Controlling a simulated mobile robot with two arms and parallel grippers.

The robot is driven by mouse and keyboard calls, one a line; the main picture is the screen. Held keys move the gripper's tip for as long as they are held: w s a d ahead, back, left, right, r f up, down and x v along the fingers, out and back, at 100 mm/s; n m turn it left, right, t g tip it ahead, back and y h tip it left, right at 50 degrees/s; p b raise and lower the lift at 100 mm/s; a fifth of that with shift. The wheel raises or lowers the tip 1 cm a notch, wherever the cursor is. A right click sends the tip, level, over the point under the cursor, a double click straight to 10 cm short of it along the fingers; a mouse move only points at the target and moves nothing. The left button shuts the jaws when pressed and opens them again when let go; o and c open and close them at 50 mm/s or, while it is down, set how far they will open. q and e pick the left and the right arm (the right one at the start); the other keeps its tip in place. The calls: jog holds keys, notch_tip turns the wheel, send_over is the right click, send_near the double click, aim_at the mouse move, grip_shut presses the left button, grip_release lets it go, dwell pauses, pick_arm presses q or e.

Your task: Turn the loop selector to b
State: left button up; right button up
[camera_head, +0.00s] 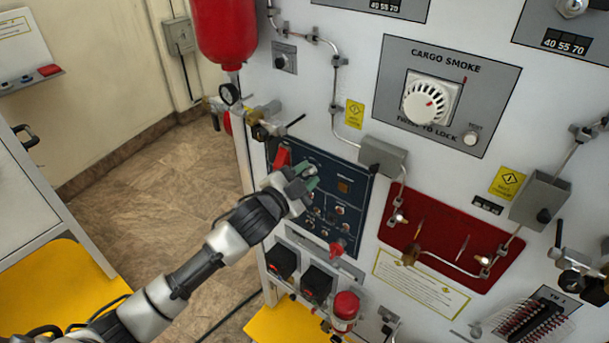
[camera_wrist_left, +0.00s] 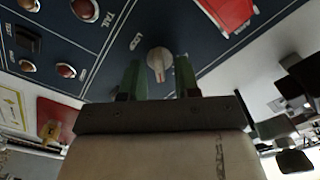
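A round grey-white knob with a reddish pointer line, which I take to be the loop selector (camera_wrist_left: 157,62), sits on the dark blue panel (camera_wrist_left: 210,50) in the left wrist view. My left gripper (camera_head: 309,177) is at the upper part of this panel in the head view. Its two green fingers stand apart, one on each side of the knob, with a visible gap on both sides. In the head view the gripper largely hides the knob. My right gripper is not in view.
A red part (camera_head: 281,159) on the panel's upper left is close to the left gripper; it also shows in the wrist view (camera_wrist_left: 228,12). Several small knobs lie lower on the panel. A grey box (camera_head: 383,156) with piping stands to the right. Open floor lies left.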

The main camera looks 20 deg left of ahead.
pick_arm(q)
jog(key=shift+s+a+f, duration=0.15)
jog(key=shift+s+a, duration=0.05)
jog(key=shift+s, duration=0.25)
jog(key=b+v, duration=0.3)
jog(key=v, duration=0.7)
jog(key=shift+w, duration=0.1)
